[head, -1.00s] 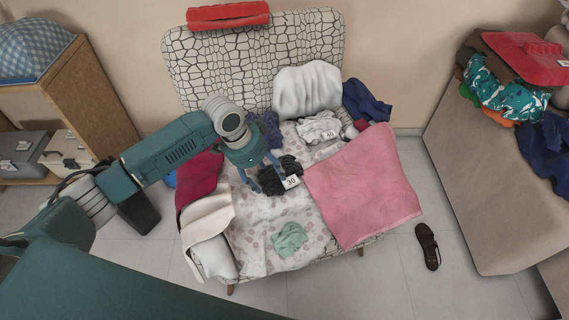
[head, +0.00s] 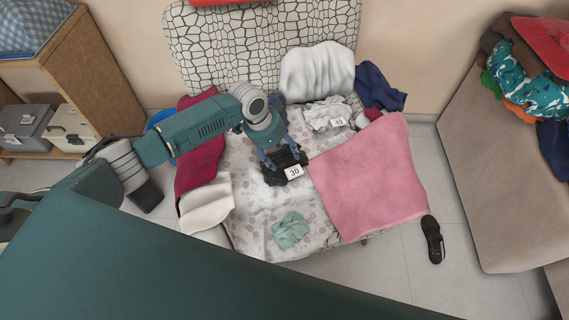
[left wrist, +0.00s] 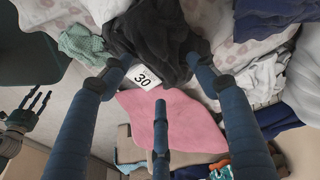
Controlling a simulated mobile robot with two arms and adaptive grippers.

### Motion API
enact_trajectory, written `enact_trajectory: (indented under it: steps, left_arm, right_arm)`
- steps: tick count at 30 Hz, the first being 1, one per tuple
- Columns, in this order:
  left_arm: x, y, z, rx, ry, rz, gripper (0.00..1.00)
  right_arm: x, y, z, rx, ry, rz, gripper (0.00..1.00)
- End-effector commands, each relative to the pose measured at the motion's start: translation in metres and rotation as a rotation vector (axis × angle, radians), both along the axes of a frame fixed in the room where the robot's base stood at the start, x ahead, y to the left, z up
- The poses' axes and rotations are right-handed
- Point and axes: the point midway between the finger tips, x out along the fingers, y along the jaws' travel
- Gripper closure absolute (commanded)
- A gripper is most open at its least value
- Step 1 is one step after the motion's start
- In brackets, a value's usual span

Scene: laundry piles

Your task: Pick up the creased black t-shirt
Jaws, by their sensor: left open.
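The creased black t-shirt (head: 277,177) lies bunched on the seat of the patterned sofa, with a white tag marked 30 (head: 294,172) at its right side. My left gripper (head: 284,160) is open just above it, fingers pointing down at the cloth. In the left wrist view the t-shirt (left wrist: 150,35) lies beyond the spread fingers, and the tag (left wrist: 147,79) shows between them. Whether the fingertips touch the cloth I cannot tell. My right gripper (left wrist: 28,108) shows at the left of the left wrist view, empty, fingers apart.
A pink towel (head: 368,180) lies right of the t-shirt, a mint cloth (head: 291,230) in front. A light grey garment (head: 326,113) with a 40 tag and a white pillow (head: 317,72) lie behind. A shoe (head: 433,240) is on the floor. A beige sofa (head: 492,190) stands right.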

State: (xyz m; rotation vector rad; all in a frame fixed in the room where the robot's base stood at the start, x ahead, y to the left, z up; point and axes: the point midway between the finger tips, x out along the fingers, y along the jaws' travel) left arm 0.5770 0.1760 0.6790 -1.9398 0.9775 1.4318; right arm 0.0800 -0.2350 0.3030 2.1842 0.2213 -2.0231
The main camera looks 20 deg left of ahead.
Motion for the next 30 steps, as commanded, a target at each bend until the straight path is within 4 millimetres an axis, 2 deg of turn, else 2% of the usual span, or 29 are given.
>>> enact_trajectory:
  steps: [3,6,14,21,23,30]
  left_arm:
    - [0.003,-0.005,-0.017,0.0,0.002,0.001,0.41]
    - [0.005,-0.007,-0.024,-0.001,0.0,0.0,0.41]
    - [0.005,-0.006,-0.026,0.0,0.0,-0.001,0.43]
    - [0.005,-0.007,-0.026,0.0,0.0,0.0,0.9]
    - [0.005,-0.007,-0.026,0.0,0.0,0.0,1.0]
    - [0.006,-0.007,-0.025,0.0,-0.001,0.0,1.0]
  right_arm:
    - [0.015,0.0,0.001,0.001,-0.022,0.0,0.6]
    - [0.021,0.0,0.001,0.002,-0.031,0.0,0.6]
    - [0.016,-0.001,0.001,0.0,-0.024,0.0,0.6]
    - [0.007,-0.001,0.0,-0.001,-0.01,0.0,0.6]
    - [0.007,-0.001,0.0,-0.001,-0.009,0.0,0.6]
    - [0.007,-0.001,0.0,-0.001,-0.01,0.0,0.6]
